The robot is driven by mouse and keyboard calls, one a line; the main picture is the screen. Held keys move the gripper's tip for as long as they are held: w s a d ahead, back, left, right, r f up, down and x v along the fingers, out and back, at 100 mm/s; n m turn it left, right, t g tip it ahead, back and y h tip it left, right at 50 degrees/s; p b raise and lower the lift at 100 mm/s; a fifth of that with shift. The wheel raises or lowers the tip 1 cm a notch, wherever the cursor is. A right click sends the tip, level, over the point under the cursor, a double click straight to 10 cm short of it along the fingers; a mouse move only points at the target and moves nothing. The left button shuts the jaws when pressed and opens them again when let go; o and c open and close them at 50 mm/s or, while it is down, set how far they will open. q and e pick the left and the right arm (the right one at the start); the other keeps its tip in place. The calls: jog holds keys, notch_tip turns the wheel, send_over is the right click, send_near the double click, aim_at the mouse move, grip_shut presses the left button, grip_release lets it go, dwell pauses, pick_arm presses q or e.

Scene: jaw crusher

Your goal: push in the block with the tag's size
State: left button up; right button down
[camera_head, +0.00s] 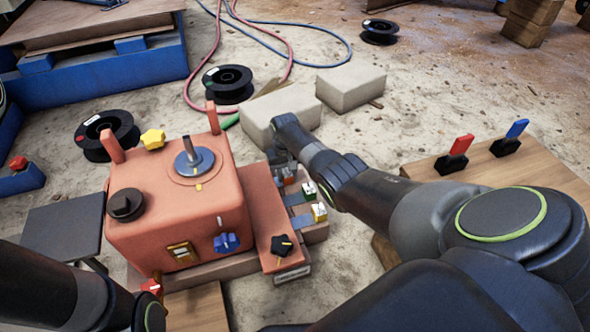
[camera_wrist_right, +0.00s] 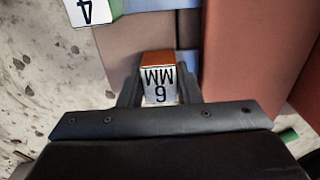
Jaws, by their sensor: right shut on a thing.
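The orange block (camera_wrist_right: 160,58) has a white label reading MM with a 6 or 9; its orientation leaves the digit unclear. My right gripper (camera_wrist_right: 160,92) is shut on it, one finger at each side. In the head view my right gripper (camera_head: 281,160) reaches down at the far end of the block row beside the red crusher (camera_head: 170,205). A green block (camera_head: 309,190) with a white top sits nearer; its label 4 shows in the wrist view (camera_wrist_right: 92,10). A yellow block (camera_head: 319,211) is nearest. My left gripper is out of view.
Grey concrete blocks (camera_head: 350,86) lie behind the row. A wooden board (camera_head: 490,170) with red and blue levers is at the right. Black spools (camera_head: 228,84) and hoses lie on the dusty floor. A black star knob (camera_head: 282,245) is on the crusher's near ledge.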

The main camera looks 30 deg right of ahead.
jog(key=shift+w+a, duration=0.1)
jog(key=shift+a, duration=0.15)
jog(key=c, duration=1)
grip_release()
jog(key=shift+c, duration=0.2)
jog(key=shift+r, duration=0.1)
